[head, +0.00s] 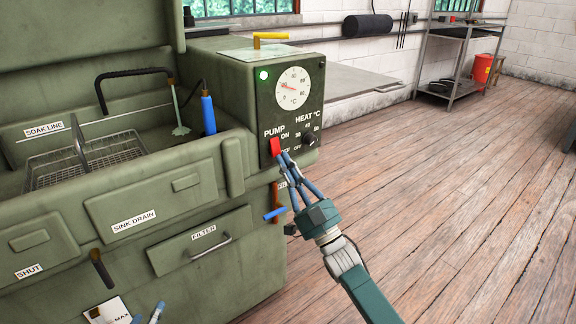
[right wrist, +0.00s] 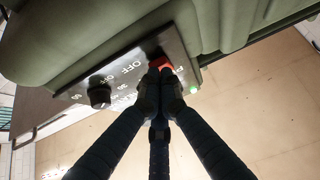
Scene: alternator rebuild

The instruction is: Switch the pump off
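The red pump switch (head: 275,146) is on the dark control panel (head: 290,104), beside the words PUMP, ON and OFF. A green lamp (head: 264,75) glows at the panel's upper left. My right gripper (head: 283,157) has its fingers drawn together, tips at the lower part of the switch. In the right wrist view the fingertips overlap the red switch (right wrist: 160,62) and hide part of it; I cannot tell whether they touch or which way it is tipped. My left gripper (head: 148,314) shows only blue fingertips, spread apart, at the bottom edge.
The black heat knob (head: 309,139) sits right of the switch. A sink with a wire basket (head: 85,160), a black spout (head: 130,73) and a blue cylinder (head: 208,115) is at left. A blue-handled valve (head: 275,213) is below the panel.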

